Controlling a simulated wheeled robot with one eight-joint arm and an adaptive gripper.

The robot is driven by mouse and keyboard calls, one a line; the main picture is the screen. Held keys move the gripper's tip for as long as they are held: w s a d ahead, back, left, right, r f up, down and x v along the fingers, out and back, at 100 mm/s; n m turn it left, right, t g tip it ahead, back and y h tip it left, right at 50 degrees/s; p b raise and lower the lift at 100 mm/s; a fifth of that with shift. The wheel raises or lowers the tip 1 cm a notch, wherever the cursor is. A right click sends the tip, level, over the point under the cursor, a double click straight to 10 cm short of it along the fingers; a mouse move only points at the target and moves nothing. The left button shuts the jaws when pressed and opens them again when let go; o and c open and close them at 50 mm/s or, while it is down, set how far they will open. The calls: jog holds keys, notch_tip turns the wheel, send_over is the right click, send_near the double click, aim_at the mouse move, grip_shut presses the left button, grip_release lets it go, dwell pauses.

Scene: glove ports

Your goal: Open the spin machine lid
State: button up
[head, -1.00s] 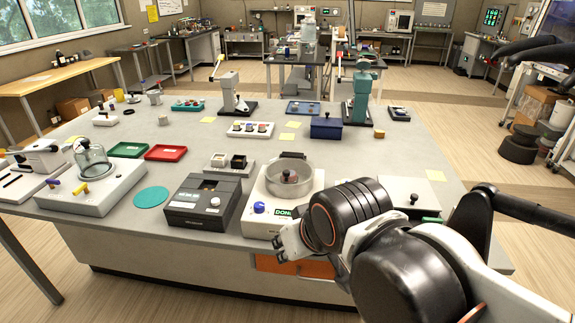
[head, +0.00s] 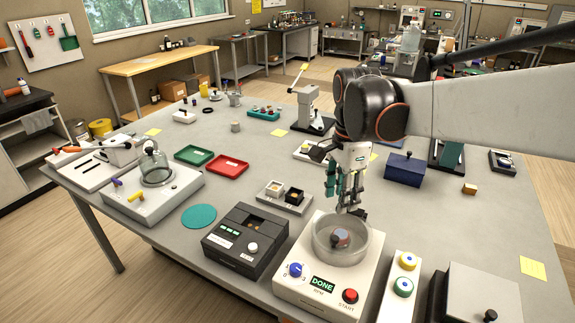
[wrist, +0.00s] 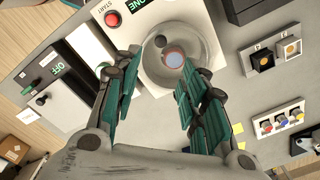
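The spin machine (head: 318,300) is a white box with a blue knob, a display reading DONE and a red START button. Its clear round cover (head: 352,255) looks down over the bowl, with a dark knob (head: 335,238) near a pinkish-blue disc inside. The cover also shows in the wrist view (wrist: 205,50), with the knob (wrist: 160,41) and disc (wrist: 175,60). My gripper (head: 347,208) points down at the rear edge of the cover. Contact with the cover cannot be told.
A dark grey device (head: 245,240) stands left of the machine. A white strip with yellow and green buttons (head: 402,275) and a grey box with a black knob (head: 485,295) stand right. A small tray of blocks (head: 284,197) and a blue box (head: 405,170) lie behind.

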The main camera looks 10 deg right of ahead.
aim_at(335, 238)
jog(key=f+b, duration=0.1)
jog(key=f, duration=0.6)
jog(key=f+b, duration=0.2)
jog(key=f, duration=0.4)
jog(key=shift+w+f, duration=0.2)
jog(key=shift+f, duration=0.15)
grip_shut()
